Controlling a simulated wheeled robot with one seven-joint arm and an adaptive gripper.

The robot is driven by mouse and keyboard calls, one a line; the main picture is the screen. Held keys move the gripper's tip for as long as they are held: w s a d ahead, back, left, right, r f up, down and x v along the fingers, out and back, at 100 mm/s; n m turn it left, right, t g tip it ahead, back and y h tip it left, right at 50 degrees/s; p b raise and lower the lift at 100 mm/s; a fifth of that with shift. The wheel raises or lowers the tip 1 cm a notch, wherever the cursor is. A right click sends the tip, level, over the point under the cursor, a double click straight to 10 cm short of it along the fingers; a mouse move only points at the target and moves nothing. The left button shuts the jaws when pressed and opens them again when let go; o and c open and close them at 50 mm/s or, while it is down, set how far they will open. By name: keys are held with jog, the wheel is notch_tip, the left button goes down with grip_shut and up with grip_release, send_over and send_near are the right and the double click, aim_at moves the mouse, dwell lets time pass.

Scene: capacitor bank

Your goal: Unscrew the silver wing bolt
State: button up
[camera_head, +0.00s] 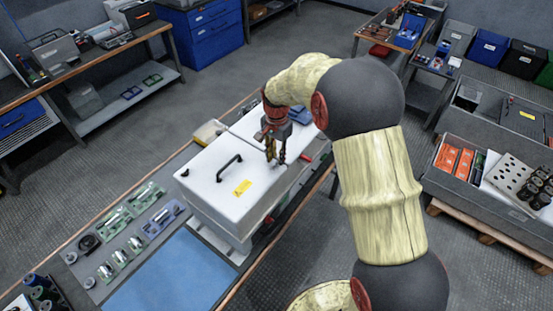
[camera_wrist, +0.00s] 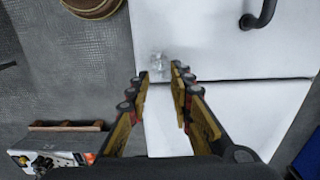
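A small silver bolt (camera_wrist: 158,62) stands on the white lid near the seam, in the wrist view. Its wing shape is too blurred to make out. My gripper (camera_wrist: 159,74) has its two fingers apart, with the bolt just past the tips and roughly in line with the gap. Nothing is held. In the head view my gripper (camera_head: 276,158) points down over the white box (camera_head: 215,180), near its far right part. The bolt cannot be made out there. Whether the tips touch the lid cannot be told.
A black handle (camera_head: 229,168) and a yellow label (camera_head: 242,188) are on the box lid. The bench has a blue mat (camera_head: 172,278) and trays of parts (camera_head: 117,258) at the left. A grey bin with orange boxes (camera_head: 455,162) stands at the right. Open floor lies around the bench.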

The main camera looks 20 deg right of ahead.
jog(key=shift+f, duration=0.75)
jog(key=c, duration=0.3)
grip_shut()
